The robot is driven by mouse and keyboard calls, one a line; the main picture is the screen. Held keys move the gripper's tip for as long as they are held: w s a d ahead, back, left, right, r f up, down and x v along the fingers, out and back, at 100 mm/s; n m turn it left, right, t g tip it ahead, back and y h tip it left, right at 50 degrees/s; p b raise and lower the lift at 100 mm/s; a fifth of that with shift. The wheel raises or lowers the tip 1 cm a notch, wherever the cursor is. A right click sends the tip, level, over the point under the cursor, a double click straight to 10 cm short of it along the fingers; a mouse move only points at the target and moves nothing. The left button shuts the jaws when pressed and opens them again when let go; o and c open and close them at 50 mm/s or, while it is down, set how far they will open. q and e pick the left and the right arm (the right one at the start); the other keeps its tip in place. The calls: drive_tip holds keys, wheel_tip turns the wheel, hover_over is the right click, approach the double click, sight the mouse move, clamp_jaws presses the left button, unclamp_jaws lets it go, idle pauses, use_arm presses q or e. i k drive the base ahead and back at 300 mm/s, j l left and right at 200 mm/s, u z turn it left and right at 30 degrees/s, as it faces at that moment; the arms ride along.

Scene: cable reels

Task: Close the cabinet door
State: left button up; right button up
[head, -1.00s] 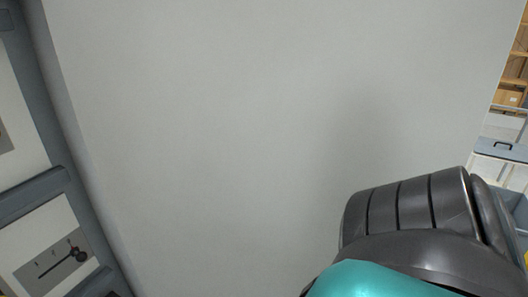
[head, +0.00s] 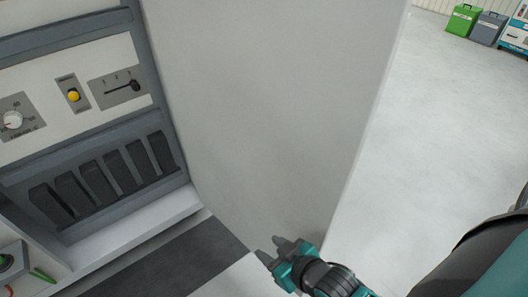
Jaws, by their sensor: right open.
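The cabinet door (head: 275,110) is a large pale grey panel in the middle of the head view. It stands open, hinged along its left side at the cabinet frame (head: 150,85). My right gripper (head: 268,249) is low in the view, in front of the door's lower part near its bottom edge. Its two dark fingertips are apart and nothing is between them. I cannot tell whether it touches the door. My left gripper is not in view.
Left of the door, the cabinet interior shows a dial (head: 12,120), a yellow button (head: 73,96), a lever switch (head: 124,88) and several dark slots. Right of the door the pale floor (head: 440,130) is clear. Green (head: 462,20) and grey (head: 488,28) bins stand far off.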

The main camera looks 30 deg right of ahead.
sight(274, 103)
drive_tip(key=k+l, duration=0.35)
drive_tip(key=l, duration=0.3)
drive_tip(key=l+u, duration=0.2)
drive_tip(key=l, duration=0.55)
